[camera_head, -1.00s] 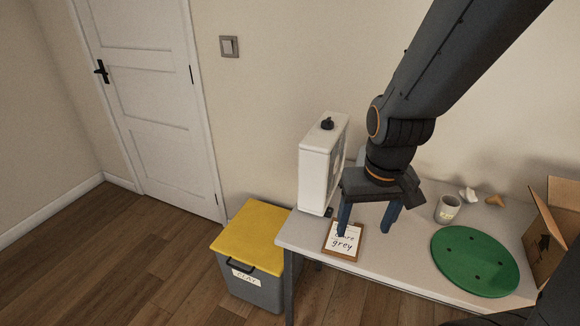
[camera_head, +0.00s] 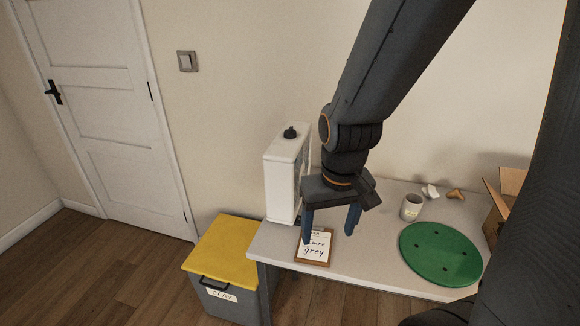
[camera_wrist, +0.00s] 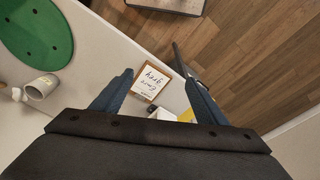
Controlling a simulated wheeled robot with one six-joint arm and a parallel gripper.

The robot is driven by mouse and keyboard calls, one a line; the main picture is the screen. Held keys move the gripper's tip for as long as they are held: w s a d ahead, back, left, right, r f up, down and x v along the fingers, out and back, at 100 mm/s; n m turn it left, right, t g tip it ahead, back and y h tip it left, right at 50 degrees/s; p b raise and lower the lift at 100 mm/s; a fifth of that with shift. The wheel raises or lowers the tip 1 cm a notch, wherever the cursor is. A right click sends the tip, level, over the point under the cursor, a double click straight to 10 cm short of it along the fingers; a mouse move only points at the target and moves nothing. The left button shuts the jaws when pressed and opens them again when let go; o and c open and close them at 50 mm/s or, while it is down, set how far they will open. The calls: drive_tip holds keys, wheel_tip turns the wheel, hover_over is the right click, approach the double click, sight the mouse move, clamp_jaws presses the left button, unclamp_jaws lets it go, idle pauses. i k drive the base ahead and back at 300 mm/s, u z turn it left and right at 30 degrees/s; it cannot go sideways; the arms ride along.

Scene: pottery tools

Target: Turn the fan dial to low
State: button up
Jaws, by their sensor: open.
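The fan is a white upright box (camera_head: 284,180) on the left end of the table, with a black dial (camera_head: 290,132) on its top. The dial's setting is too small to read. My gripper (camera_head: 329,234) is open and empty, fingers pointing down, to the right of the fan and below the dial's height in the head view. It hangs over the area by a clipboard card (camera_head: 316,247). In the wrist view my gripper (camera_wrist: 160,78) has the card (camera_wrist: 150,82) between its fingers in the picture; a small part of a white object shows below the card.
A green round board (camera_head: 440,254), a grey cup (camera_head: 411,207) and small pieces (camera_head: 430,191) lie on the table (camera_head: 375,265) to the right. A cardboard box (camera_head: 495,215) stands at the right end. A yellow-lidded bin (camera_head: 226,245) stands on the floor left of the table.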

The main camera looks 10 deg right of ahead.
sight(290, 133)
drive_tip(key=u, duration=0.55)
drive_tip(key=k, duration=0.65)
drive_tip(key=u, duration=0.55)
drive_tip(key=i, duration=1.15)
drive_tip(key=z, duration=0.95)
